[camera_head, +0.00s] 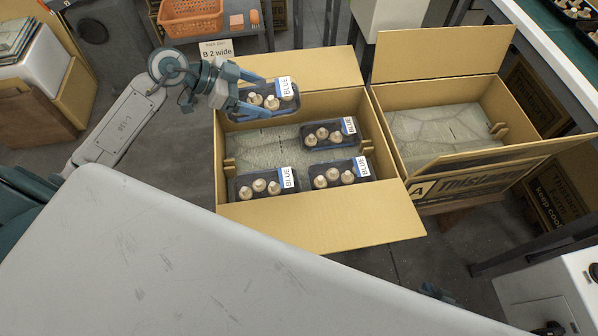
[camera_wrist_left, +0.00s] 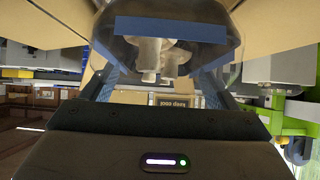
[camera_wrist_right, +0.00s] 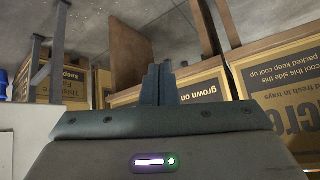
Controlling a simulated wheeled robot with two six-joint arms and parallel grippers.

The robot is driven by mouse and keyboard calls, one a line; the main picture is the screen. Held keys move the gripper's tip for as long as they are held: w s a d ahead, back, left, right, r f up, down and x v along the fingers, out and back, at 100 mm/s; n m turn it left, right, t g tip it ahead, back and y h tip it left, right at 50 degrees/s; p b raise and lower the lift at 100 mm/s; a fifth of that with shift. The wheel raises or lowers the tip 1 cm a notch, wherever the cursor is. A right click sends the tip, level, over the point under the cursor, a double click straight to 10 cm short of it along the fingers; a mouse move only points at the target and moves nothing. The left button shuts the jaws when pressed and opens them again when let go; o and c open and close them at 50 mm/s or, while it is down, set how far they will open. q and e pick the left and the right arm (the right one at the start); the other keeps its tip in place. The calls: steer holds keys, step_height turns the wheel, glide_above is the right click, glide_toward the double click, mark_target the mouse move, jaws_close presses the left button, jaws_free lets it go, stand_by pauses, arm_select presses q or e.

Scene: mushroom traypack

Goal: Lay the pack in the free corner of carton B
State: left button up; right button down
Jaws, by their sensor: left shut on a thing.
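My left gripper (camera_head: 258,97) is shut on a dark tray pack of pale mushrooms (camera_head: 283,105) with a blue and white label. It holds the pack above the back left part of carton B (camera_head: 320,225), near the back wall. The held pack also shows in the left wrist view (camera_wrist_left: 180,29). Carton B holds three similar packs: back right (camera_head: 320,143), front left (camera_head: 244,192) and front right (camera_head: 318,185). Its back left corner shows bare grey lining (camera_head: 262,143). My right gripper (camera_wrist_right: 160,80) is shut and empty in its wrist view.
Carton A (camera_head: 450,170), open and without packs, stands right of carton B. Carton B's flaps are folded outward. A sign reading B 2 wide (camera_head: 216,50) stands behind it. A grey tabletop (camera_head: 180,260) fills the front left. An orange basket (camera_head: 190,17) is at the back.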

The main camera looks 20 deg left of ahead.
arm_select(q)
steer(key=a+f+b, duration=0.2)
steer(key=b, duration=0.1)
steer(key=shift+w+a+f, duration=0.15)
steer(key=shift+a+f, duration=0.05)
steer(key=shift+f, duration=0.1)
step_height(320, 180, down, 10)
steer(key=b, duration=0.2)
steer(key=shift+y, duration=0.3)
arm_select(e)
steer(key=w+r+t, duration=0.4)
steer(key=r, duration=0.5)
steer(key=w+r+t, duration=0.4)
steer(key=r+t, duration=0.1)
steer(key=r, duration=0.5)
steer(key=shift+a+r, duration=0.2)
steer(key=shift+r, duration=0.1)
arm_select(q)
steer(key=shift+f, duration=0.55)
steer(key=o, duration=0.9)
arm_select(e)
steer(key=shift+s+a+f+g, duration=0.1)
steer(key=shift+s+f+g, duration=0.2)
steer(key=shift+f, duration=0.3)
steer(key=shift+s+f+g, duration=0.25)
steer(key=shift+f+g, duration=0.05)
steer(key=shift+f, duration=0.3)
